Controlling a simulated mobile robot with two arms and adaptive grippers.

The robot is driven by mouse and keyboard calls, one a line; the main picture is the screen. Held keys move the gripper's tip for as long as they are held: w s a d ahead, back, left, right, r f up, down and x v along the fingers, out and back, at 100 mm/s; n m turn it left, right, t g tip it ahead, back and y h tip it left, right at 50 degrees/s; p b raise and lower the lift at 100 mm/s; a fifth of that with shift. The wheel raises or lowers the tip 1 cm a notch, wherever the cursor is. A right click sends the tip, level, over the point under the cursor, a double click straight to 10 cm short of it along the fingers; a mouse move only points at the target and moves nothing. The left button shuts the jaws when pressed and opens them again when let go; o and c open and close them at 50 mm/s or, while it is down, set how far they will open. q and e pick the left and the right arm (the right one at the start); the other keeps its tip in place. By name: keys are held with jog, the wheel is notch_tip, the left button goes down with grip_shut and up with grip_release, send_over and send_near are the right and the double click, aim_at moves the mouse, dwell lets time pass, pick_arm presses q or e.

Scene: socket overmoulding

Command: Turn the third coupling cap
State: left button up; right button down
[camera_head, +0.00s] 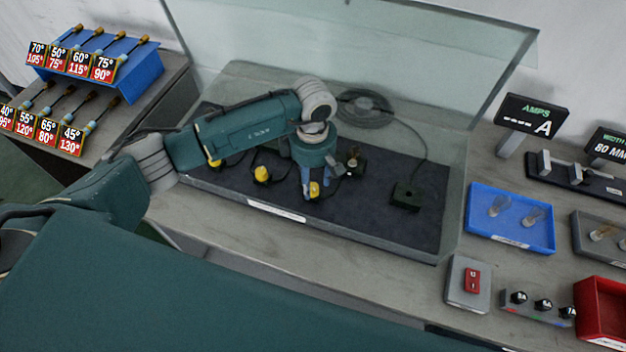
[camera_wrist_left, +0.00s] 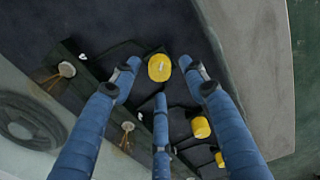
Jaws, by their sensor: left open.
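Three yellow coupling caps stand in a row on the dark mat inside the glass-screened bench: a left cap (camera_head: 214,162), a middle cap (camera_head: 262,175) and a right cap (camera_head: 315,190). My left gripper (camera_head: 313,190) points down at the right cap, its blue fingers spread around it. In the left wrist view this cap (camera_wrist_left: 159,67) lies between the tips of my open gripper (camera_wrist_left: 160,75), with a visible gap on both sides. The other two caps (camera_wrist_left: 200,127) (camera_wrist_left: 220,160) show at lower right, partly behind a finger. My right gripper is not in view.
The clear screen (camera_head: 400,60) rises behind the mat (camera_head: 370,215). A black block (camera_head: 407,195) with a cable lies on the mat's right. A blue tray (camera_head: 510,218), a red switch (camera_head: 472,281) and a red bin (camera_head: 603,315) stand further right.

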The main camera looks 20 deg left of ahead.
aim_at(313, 190)
pick_arm(q)
jog(key=shift+f, duration=1.2)
grip_shut()
